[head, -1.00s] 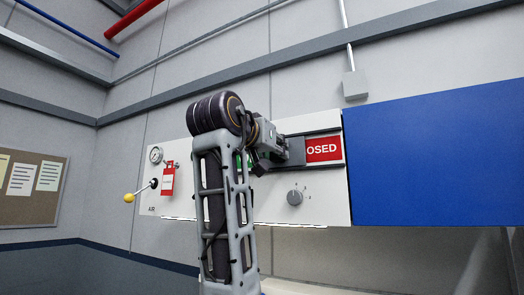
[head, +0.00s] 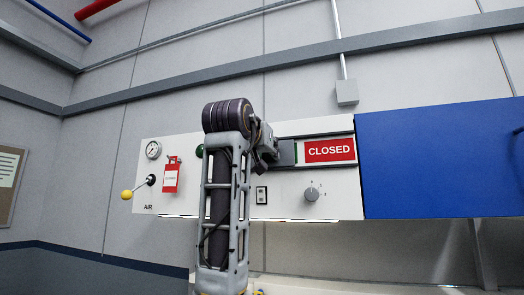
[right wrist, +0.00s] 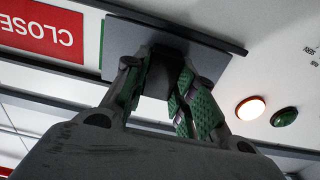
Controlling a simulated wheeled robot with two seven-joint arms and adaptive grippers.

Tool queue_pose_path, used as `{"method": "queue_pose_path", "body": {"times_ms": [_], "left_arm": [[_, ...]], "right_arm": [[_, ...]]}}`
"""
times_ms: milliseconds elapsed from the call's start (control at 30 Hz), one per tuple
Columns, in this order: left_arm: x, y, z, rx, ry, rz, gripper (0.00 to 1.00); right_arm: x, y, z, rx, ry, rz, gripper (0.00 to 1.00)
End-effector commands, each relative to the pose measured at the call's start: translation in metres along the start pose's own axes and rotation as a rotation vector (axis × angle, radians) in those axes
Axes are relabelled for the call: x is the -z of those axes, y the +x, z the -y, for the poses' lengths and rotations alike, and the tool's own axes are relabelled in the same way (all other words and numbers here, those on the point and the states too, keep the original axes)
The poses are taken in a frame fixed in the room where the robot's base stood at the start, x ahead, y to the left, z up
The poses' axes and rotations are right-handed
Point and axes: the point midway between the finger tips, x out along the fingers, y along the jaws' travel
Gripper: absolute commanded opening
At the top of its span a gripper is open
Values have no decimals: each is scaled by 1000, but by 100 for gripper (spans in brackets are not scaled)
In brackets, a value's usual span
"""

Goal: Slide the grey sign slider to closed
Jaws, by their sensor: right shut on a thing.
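My right gripper (right wrist: 158,82) is shut on the dark handle of the slider. In the head view, my right gripper (head: 270,152) is partly hidden behind my arm. The left end of the track is hidden there. My left gripper is in neither view.
The white panel also bears a gauge (head: 153,149), a yellow-knobbed lever (head: 128,194), a red tag (head: 171,178) and a rotary knob (head: 311,194). A lit button (right wrist: 250,108) and a green button (right wrist: 284,117) are near the gripper. A blue panel (head: 440,160) adjoins at right.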

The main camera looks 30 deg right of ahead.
Motion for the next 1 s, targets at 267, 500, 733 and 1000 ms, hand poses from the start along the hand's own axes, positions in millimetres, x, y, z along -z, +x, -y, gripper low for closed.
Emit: {"method": "queue_pose_path", "body": {"times_ms": [267,500,733,1000], "left_arm": [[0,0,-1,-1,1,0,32],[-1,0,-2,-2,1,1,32],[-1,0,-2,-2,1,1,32],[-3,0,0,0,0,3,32]], "right_arm": [[1,0,0,3,1,-1,0],[0,0,0,2,1,0,48],[0,0,0,2,1,1,48],[0,-6,0,2,1,1,48]]}}
